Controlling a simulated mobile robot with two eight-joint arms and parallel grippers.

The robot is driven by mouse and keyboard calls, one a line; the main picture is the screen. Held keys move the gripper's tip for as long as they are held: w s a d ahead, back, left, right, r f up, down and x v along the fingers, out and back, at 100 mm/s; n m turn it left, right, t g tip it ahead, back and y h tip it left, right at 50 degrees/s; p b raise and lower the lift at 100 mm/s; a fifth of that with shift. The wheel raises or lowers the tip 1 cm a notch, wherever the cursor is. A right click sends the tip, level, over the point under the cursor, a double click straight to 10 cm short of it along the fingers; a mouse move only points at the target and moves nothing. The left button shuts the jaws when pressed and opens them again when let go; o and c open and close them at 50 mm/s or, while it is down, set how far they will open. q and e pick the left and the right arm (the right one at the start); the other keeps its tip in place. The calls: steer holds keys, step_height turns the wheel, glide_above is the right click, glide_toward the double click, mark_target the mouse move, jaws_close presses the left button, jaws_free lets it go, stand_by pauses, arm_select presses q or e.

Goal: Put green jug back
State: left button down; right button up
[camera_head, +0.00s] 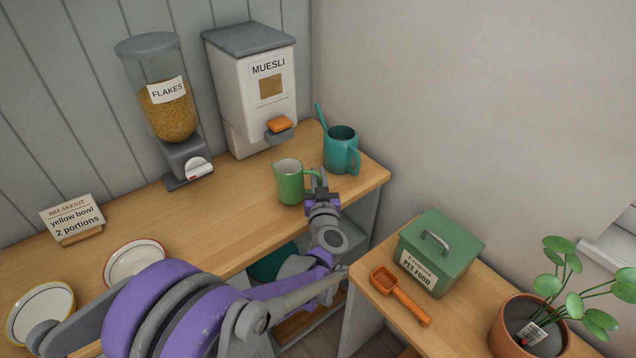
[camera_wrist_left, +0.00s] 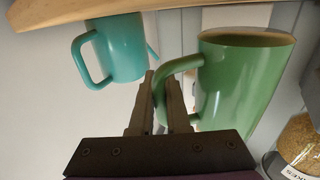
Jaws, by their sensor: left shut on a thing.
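The green jug (camera_head: 290,183) is upright near the front edge of the worktop, its handle toward my left gripper (camera_head: 318,186). In the left wrist view, which looks upside down, my left gripper (camera_wrist_left: 160,98) is shut on the handle of the green jug (camera_wrist_left: 242,85). The jug's underside shows there, so it seems held clear of the worktop. The gap below it is hard to judge in the head view. My right gripper is in neither view.
Behind are the muesli dispenser (camera_head: 254,95) and flakes dispenser (camera_head: 168,115). Left are a breakfast card (camera_head: 72,216) and two bowls. A green pet food box (camera_head: 438,248), orange scoop (camera_head: 400,294) and plant occupy the right counter.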

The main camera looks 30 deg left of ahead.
arm_select(q)
steer(key=shift+f, duration=1)
steer(key=shift+f, duration=0.1)
steer(key=c, duration=0.9)
jaws_free()
